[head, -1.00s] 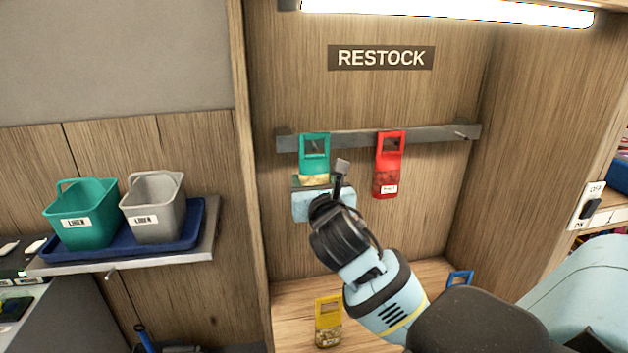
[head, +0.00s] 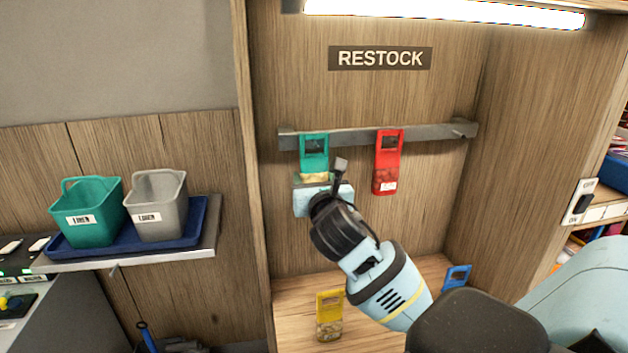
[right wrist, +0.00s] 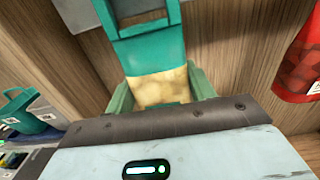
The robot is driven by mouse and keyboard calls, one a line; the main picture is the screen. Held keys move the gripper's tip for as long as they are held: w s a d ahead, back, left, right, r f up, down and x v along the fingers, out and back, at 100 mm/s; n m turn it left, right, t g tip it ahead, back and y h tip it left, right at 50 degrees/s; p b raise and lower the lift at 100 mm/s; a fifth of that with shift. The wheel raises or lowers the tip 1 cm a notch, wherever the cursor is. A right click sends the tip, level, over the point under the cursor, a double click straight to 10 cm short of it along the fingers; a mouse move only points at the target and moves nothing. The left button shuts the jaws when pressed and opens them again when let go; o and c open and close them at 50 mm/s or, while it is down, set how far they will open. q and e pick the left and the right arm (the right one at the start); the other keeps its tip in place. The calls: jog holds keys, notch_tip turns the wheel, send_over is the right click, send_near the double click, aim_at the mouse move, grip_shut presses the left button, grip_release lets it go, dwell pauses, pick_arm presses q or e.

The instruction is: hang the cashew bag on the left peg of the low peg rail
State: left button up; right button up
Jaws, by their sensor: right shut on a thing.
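The cashew bag, with a teal header and pale contents (head: 314,153), is upright against the left part of the low peg rail (head: 350,136). My right gripper (head: 314,180) is shut on its lower part from the front. In the right wrist view the bag (right wrist: 155,55) rises between the two green fingers (right wrist: 162,88). The header's window is level with the rail. The left peg is hidden behind the bag, so I cannot tell whether it passes through the window. My left gripper is not in view.
A red bag (head: 386,172) hangs on the rail just right of the cashew bag. The rail's right peg (head: 462,135) is bare. A yellow bag (head: 329,302) and a blue one (head: 457,276) stand on the shelf below. A wooden side wall (head: 247,190) stands close left.

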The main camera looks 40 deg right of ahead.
jog(key=o, duration=1.1)
jog(key=shift+c, duration=0.2)
jog(key=v, duration=0.8)
